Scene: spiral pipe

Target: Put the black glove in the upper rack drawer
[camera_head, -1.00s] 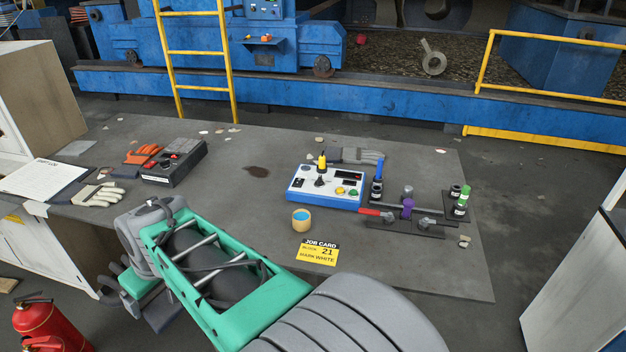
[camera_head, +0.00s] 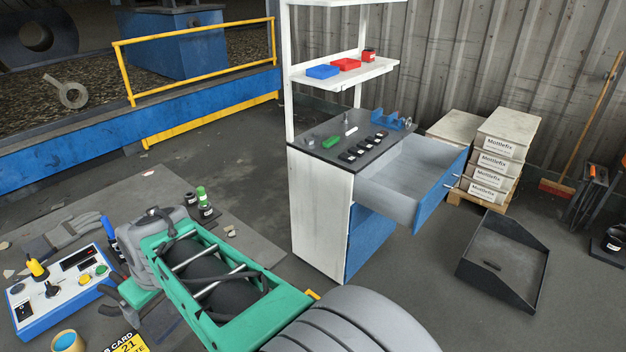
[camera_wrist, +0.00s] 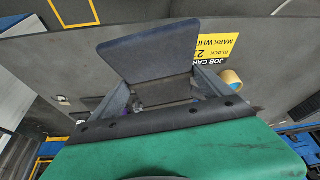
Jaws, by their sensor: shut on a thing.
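The black glove (camera_wrist: 148,50) is in the wrist view as a dark, flat, blue-grey piece. My gripper (camera_wrist: 165,92) is shut on it and holds it over the workbench. In the head view, my arm hides most of the gripper and glove at the lower left. The white rack (camera_head: 318,215) stands right of the workbench. Its upper drawer (camera_head: 402,185) is pulled out, with a grey inside and a blue front, and looks empty. My gripper is well to the left of the drawer. The lower blue drawer front (camera_head: 368,240) is shut.
The workbench (camera_head: 130,190) holds a control box (camera_head: 62,297), a grey glove (camera_head: 62,238) and bottles (camera_head: 203,200). The rack top (camera_head: 335,150) carries black parts and a blue vice. A black tray (camera_head: 505,255) and stacked boxes (camera_head: 500,150) are at the right. Floor lies between workbench and rack.

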